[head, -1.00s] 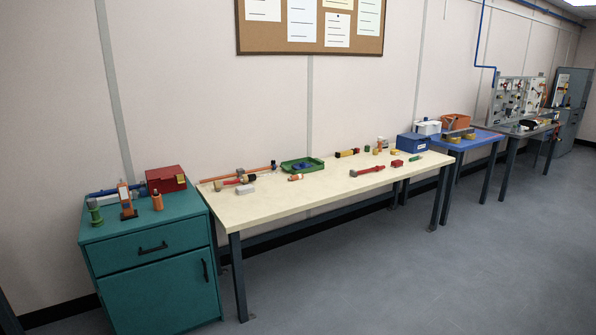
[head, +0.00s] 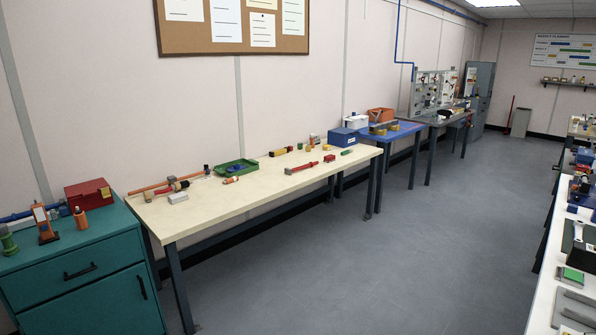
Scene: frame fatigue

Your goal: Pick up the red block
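A small red block (head: 329,158) sits on the cream-topped table (head: 215,212), towards its right end. It lies just right of a longer red tool-like object (head: 301,167). A larger red box (head: 89,194) stands on the teal cabinet at the left. Neither of my grippers shows in the head view.
The teal cabinet (head: 85,270) stands against the near left end of the table.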

